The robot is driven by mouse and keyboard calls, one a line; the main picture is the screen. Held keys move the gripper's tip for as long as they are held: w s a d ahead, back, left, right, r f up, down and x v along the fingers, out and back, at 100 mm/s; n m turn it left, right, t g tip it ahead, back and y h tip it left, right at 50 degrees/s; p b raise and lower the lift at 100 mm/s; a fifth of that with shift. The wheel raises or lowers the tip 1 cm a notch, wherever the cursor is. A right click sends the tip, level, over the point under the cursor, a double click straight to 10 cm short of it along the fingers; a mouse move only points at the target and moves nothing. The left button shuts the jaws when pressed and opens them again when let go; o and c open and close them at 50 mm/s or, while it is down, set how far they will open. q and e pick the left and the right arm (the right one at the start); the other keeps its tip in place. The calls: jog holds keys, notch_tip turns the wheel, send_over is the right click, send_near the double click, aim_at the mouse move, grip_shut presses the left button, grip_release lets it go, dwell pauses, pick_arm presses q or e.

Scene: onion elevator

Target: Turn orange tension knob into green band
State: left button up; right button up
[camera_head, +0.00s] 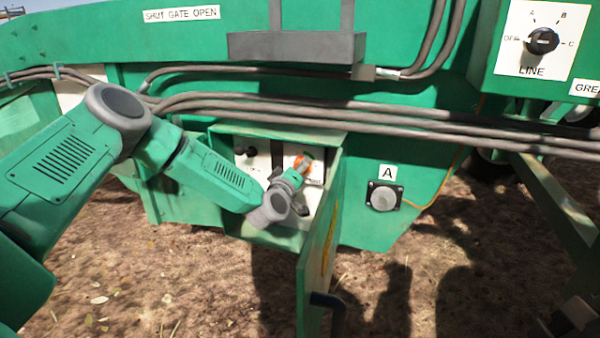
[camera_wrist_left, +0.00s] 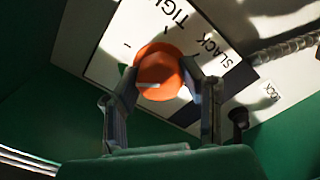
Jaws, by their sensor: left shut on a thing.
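The orange tension knob (camera_wrist_left: 158,70) sits on a white panel marked SLACK and with part of a word reading TIGH. A small pale mark shows on the knob's lower face. My left gripper (camera_wrist_left: 160,78) is shut on the knob, one finger on each side. In the head view the knob (camera_head: 302,163) is a small orange patch at the left gripper's tip (camera_head: 299,168), inside an open green box (camera_head: 338,165). My right gripper is not in view.
The open box door (camera_head: 318,265) hangs toward me, right of my left wrist. Thick hoses (camera_head: 400,128) cross above the box. A LINE dial (camera_head: 541,41) is at upper right.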

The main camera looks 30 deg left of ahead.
pick_arm(q)
jog(key=shift+s+f+n+b, duration=0.1)
jog(key=shift+f+n+b, duration=0.2)
jog(key=shift+n, duration=0.45)
jog(key=shift+f+n+b, duration=0.1)
jog(key=shift+n+b, duration=0.25)
jog(key=shift+n, duration=0.45)
jog(key=shift+s+f+n+b, duration=0.15)
jog(key=shift+n+b, duration=0.2)
jog(key=shift+n, duration=0.4)
jog(key=shift+w, duration=0.1)
jog(key=o, duration=1.1)
jog(key=shift+o, duration=0.2)
jog(key=shift+w+r, duration=0.1)
jog(key=shift+r, duration=0.2)
jog(key=v, duration=1.2)
jog(key=shift+a, duration=0.15)
